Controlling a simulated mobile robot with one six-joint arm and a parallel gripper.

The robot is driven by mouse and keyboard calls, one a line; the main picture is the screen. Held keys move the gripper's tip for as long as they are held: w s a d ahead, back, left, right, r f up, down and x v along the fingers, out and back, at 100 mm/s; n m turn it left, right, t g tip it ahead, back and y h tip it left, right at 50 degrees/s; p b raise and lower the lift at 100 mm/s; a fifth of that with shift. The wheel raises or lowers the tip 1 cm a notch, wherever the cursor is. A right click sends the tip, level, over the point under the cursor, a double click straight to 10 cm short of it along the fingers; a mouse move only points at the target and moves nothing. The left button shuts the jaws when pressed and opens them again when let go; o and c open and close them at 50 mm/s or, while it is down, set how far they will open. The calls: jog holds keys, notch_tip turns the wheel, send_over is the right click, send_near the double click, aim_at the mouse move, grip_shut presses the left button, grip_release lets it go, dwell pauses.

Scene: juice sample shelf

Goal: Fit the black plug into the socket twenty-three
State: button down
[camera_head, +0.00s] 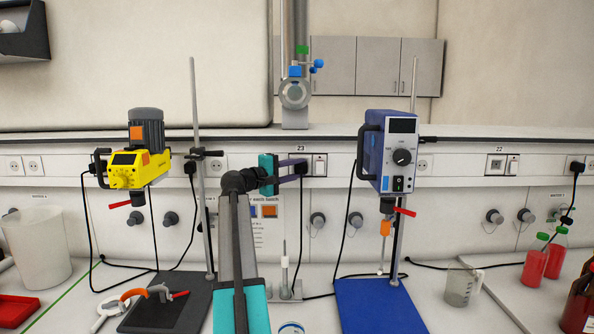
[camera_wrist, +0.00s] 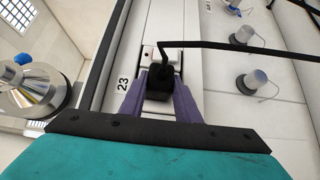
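My gripper (camera_head: 296,168) reaches the wall panel with its two purple fingers. In the wrist view the fingers (camera_wrist: 159,92) stand on both sides of the black plug (camera_wrist: 159,84) and appear closed on it. The plug also shows small in the head view (camera_head: 301,168), at the outlet plate under the label 23 (camera_head: 300,149). The plate of socket twenty-three (camera_wrist: 147,53) is right behind the plug, which hides the socket opening. I cannot tell whether the plug is fully seated. Its black cable runs off to the right in the wrist view.
A white switch (camera_head: 319,165) sits right of socket twenty-three. A yellow stirrer (camera_head: 138,168) stands left and a blue stirrer (camera_head: 391,155) right, both on stands. Socket twenty-two (camera_head: 496,164) is further right. A beaker (camera_head: 461,284) and red bottles (camera_head: 535,267) stand on the bench.

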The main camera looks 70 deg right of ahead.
jog(key=c, duration=1.3)
grip_release()
jog(key=shift+o, duration=0.2)
jog(key=shift+a, duration=0.1)
jog(key=b+v, duration=0.3)
jog(key=v, duration=1)
jog(key=shift+w+a, duration=0.25)
